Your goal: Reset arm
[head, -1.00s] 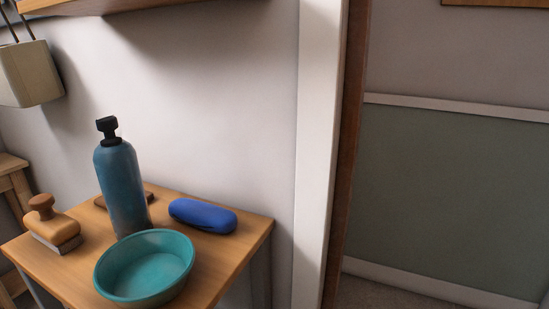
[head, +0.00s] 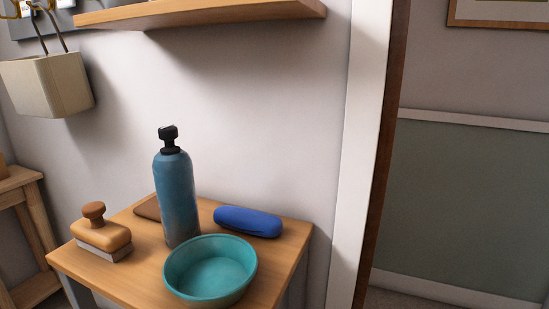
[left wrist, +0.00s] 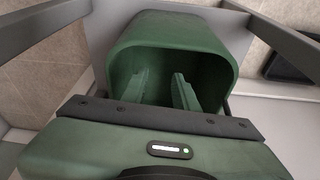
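My left gripper (left wrist: 160,92) shows in the left wrist view, its two green fingers apart with nothing seen between them. A rounded green shell lies just beyond the fingers; I cannot tell whether it is part of my own body. Neither gripper shows in the head view, and my right gripper is in no view.
In the head view a small wooden table holds a blue bottle (head: 176,195), a teal bowl (head: 210,268), a blue case (head: 248,221) and a wooden brush (head: 101,236). A shelf (head: 205,14) and a beige basket (head: 48,84) are above. A doorway edge (head: 365,150) stands right.

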